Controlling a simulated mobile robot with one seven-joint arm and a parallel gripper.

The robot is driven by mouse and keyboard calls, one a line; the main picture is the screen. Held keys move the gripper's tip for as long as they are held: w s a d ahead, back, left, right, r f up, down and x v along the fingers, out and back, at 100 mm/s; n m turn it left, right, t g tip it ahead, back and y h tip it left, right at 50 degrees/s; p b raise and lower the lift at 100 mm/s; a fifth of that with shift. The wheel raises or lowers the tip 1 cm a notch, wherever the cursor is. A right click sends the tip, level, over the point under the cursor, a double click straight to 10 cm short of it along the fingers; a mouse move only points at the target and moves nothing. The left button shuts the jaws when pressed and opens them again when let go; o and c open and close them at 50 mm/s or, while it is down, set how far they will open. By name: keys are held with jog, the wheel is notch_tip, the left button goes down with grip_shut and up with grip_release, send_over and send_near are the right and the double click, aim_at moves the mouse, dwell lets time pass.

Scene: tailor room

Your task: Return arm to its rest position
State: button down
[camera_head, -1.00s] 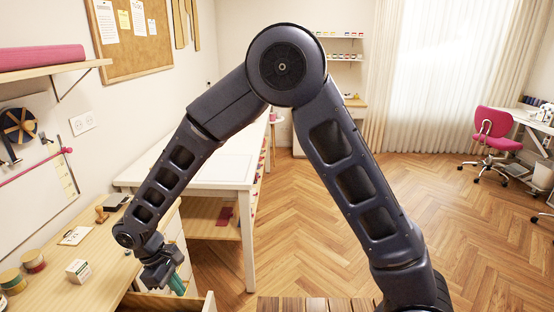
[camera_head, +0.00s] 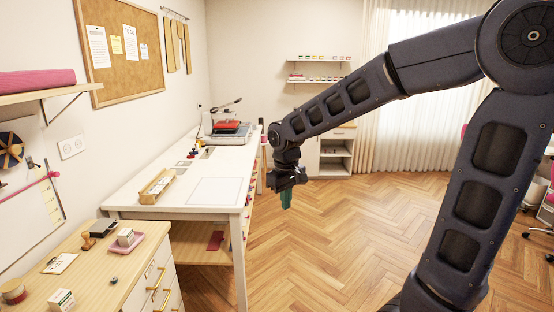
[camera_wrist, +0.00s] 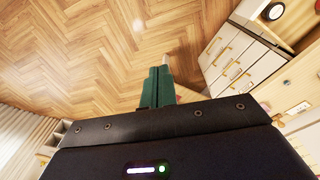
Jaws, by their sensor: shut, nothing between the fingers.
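My gripper (camera_head: 286,198) hangs at the end of my arm in the head view, over the open wood floor to the right of the white table. Its green fingers point down and are shut with nothing between them. In the wrist view the green fingers (camera_wrist: 156,88) sit side by side, closed, with bare floor beyond them. My arm reaches across the upper right of the head view, bent at the elbow near the right edge.
A white table (camera_head: 150,205) stands left of the gripper, with a wooden drawer desk (camera_head: 92,270) in front of it. The herringbone floor (camera_head: 330,250) below the gripper is clear. A white shelf cabinet (camera_head: 333,165) stands at the back.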

jog(key=s+d+r+m+t, duration=0.1)
jog(key=s+d+m, duration=0.3)
jog(key=d, duration=0.8)
jog(key=s+d+r+m+t, duration=0.2)
jog(key=s+d+r+m, duration=0.1)
jog(key=d, duration=1)
jog(key=shift+s+d+r+m+t, duration=0.15)
jog(key=shift+s+r+m+t, duration=0.2)
jog(key=shift+s+r, duration=0.45)
